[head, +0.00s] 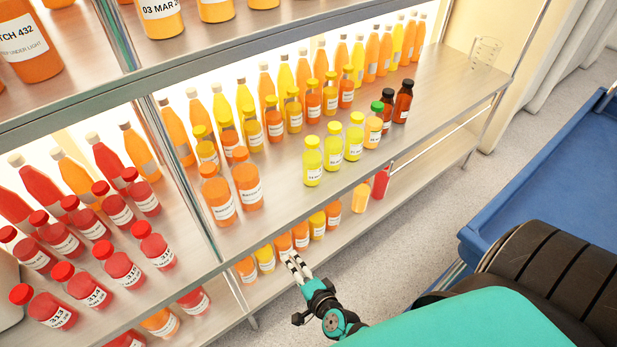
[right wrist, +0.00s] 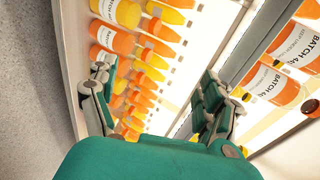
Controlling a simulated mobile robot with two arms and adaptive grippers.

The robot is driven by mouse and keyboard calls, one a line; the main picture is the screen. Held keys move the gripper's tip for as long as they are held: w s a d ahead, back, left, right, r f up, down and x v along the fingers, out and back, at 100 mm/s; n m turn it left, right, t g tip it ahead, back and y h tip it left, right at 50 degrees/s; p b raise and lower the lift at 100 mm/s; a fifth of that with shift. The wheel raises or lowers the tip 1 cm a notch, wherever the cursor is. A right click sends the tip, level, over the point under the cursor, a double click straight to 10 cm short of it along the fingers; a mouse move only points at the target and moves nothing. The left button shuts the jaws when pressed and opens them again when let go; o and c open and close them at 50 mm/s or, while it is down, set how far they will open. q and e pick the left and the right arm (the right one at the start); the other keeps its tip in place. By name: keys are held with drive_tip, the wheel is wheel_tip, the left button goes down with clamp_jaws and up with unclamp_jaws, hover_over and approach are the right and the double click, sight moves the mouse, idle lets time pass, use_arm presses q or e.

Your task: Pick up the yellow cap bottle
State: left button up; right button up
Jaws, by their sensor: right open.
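Three yellow bottles with yellow caps stand upright in a row at the front of the middle shelf in the head view: a left one (head: 312,162), a middle one (head: 333,148) and a right one (head: 354,138). More yellow-capped bottles (head: 313,100) stand behind them. My right gripper (head: 297,266) is below and in front of that shelf's edge, apart from these bottles. In the right wrist view the gripper (right wrist: 157,76) is open and empty, its fingers spread wide, with rows of orange and yellow bottles beyond. My left gripper is not in view.
A green-capped bottle (head: 374,130) and two dark bottles (head: 403,102) stand right of the yellow row. Orange-capped bottles (head: 217,195) stand left. A blue cart (head: 540,190) stands at right. Lower bottles (head: 282,247) are near the gripper.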

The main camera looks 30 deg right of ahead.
drive_tip(key=w+d+r+m+t+h+b, duration=0.3)
drive_tip(key=w+d+r+m+b, duration=0.3)
drive_tip(key=m, duration=0.4)
drive_tip(key=m+h+b, duration=0.4)
drive_tip(key=m+b, duration=0.3)
drive_tip(key=m, duration=0.7)
approach(313, 171)
drive_tip(key=x, duration=0.6)
drive_tip(key=shift+w+d+f+p, duration=0.15)
drive_tip(key=shift+d+p, duration=0.15)
drive_tip(key=shift+d, duration=0.15)
drive_tip(key=shift+x, duration=0.9)
drive_tip(key=x, duration=0.2)
drive_tip(key=b+x, duration=0.1)
drive_tip(key=x, duration=0.1)
drive_tip(key=shift+w+a, duration=0.15)
drive_tip(key=shift+w, duration=0.15)
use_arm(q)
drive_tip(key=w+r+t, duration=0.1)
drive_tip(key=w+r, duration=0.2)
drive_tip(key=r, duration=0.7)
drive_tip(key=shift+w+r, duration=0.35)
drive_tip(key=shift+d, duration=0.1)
use_arm(e)
drive_tip(key=c, duration=1.4)
drive_tip(key=shift+c, duration=0.5)
